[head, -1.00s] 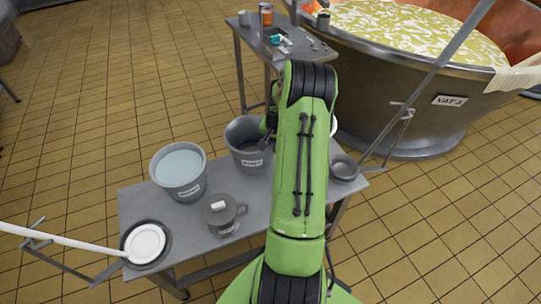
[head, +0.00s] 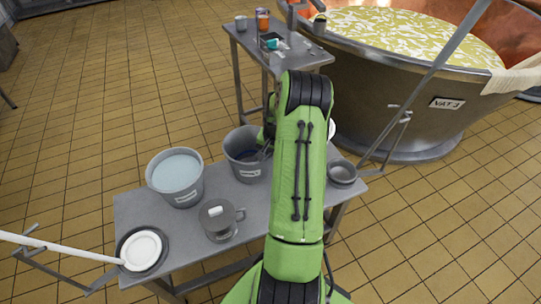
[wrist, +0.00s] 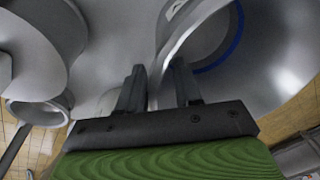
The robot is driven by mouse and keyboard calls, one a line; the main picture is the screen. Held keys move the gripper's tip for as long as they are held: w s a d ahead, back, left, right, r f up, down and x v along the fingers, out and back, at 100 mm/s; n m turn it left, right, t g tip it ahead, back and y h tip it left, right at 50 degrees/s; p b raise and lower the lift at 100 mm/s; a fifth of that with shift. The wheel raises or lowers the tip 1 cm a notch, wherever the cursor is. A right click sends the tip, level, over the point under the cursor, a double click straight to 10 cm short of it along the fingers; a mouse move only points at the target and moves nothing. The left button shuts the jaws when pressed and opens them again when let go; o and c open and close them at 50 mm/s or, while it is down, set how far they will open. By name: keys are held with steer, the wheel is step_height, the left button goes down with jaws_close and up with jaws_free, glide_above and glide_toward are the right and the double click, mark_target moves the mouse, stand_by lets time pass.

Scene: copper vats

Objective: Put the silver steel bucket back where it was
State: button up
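Two grey metal buckets with white labels stand on the near steel table. The left bucket (head: 177,192) holds pale liquid. The middle bucket (head: 246,172) shows dark blue inside. I cannot tell for sure which is the one named. My gripper is at the right rim of the middle bucket, mostly hidden behind my arm in the head view. In the wrist view, my gripper (wrist: 158,72) has its fingers on either side of a curved bucket rim (wrist: 190,25) with a blue ring inside. They are partly apart, and I cannot tell whether they pinch the wall.
A second table (head: 245,38) and the copper vat (head: 400,92) stand behind.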

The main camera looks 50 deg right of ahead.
step_height(320, 180, up, 12)
steer(key=s+p, duration=0.2)
steer(key=p, duration=0.2)
steer(key=w+a+r+n+t+h, duration=0.1)
steer(key=a+r+n, duration=0.2)
steer(key=a+r, duration=0.5)
steer(key=w+a+r+n, duration=0.1)
steer(key=a+r+n, duration=0.2)
steer(key=a+r, duration=0.5)
steer(key=s+a+r+n+t, duration=0.1)
steer(key=s+a+n, duration=0.3)
steer(key=s+a, duration=0.3)
steer(key=s+a+r+n+t+y, duration=0.1)
steer(key=s+a+n, duration=0.3)
steer(key=a, duration=0.9)
steer(key=s+r, duration=0.1)
steer(key=s, duration=0.2)
steer(key=shift+s+t+y+b, duration=0.3)
steer(key=shift+s+t, duration=0.1)
